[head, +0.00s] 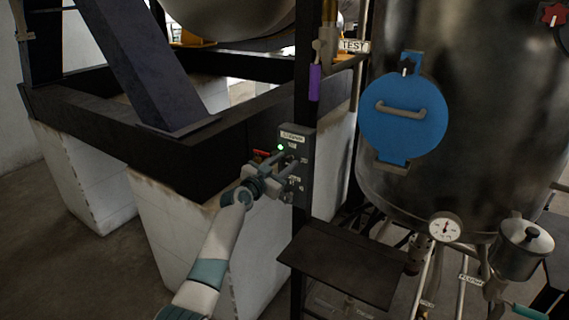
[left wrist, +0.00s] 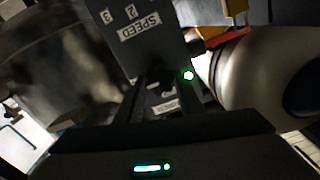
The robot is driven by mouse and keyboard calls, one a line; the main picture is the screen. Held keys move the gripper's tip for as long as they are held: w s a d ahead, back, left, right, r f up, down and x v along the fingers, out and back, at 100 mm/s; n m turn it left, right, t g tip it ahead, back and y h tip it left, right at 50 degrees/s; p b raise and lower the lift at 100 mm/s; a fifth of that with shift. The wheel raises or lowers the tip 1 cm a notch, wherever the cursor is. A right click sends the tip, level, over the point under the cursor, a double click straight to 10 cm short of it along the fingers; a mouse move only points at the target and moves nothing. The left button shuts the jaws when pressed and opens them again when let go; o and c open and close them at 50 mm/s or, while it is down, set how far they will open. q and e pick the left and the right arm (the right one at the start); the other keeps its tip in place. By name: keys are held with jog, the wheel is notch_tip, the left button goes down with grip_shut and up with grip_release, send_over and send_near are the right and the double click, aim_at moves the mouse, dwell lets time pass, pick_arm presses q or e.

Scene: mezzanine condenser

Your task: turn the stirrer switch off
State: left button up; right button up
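The stirrer control box (head: 300,150) is a dark grey panel on a black post in the middle of the head view. A small green lamp (head: 281,147) glows near its top left, and in the left wrist view the lit lamp (left wrist: 188,75) is beside the fingers. My left gripper (head: 288,157) is at the face of the box, fingers apart, pointing at its upper part. In the left wrist view the dark fingers (left wrist: 154,98) show a gap with part of the panel between them. The switch itself is not clear; I cannot tell whether the fingers touch it. My right gripper is out of view.
A "SPEED" label (left wrist: 139,27) with numbers is on the panel. A dark shelf (head: 345,262) juts out below the box. A large metal tank (head: 465,120) with a blue round cover (head: 403,130) stands to the right. A purple-handled lever (head: 314,83) hangs above the box.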

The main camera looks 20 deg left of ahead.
pick_arm(q)
jog(key=shift+n, duration=0.4)
jog(key=n+b, duration=0.1)
jog(key=n, duration=0.2)
jog(key=shift+a, duration=0.1)
jog(key=n, duration=0.5)
jog(key=shift+a+n, duration=0.1)
jog(key=shift+n, duration=0.3)
jog(key=n, duration=0.3)
jog(key=shift+f+n+p, duration=0.1)
jog(key=shift+n+p, duration=0.25)
jog(key=shift+n, duration=0.05)
jog(key=shift+f+n+p, duration=0.1)
jog(key=shift+n+p, duration=0.45)
jog(key=shift+n, duration=1.75)
jog(key=o, duration=1.1)
jog(key=shift+c, duration=0.2)
jog(key=shift+a, duration=0.1)
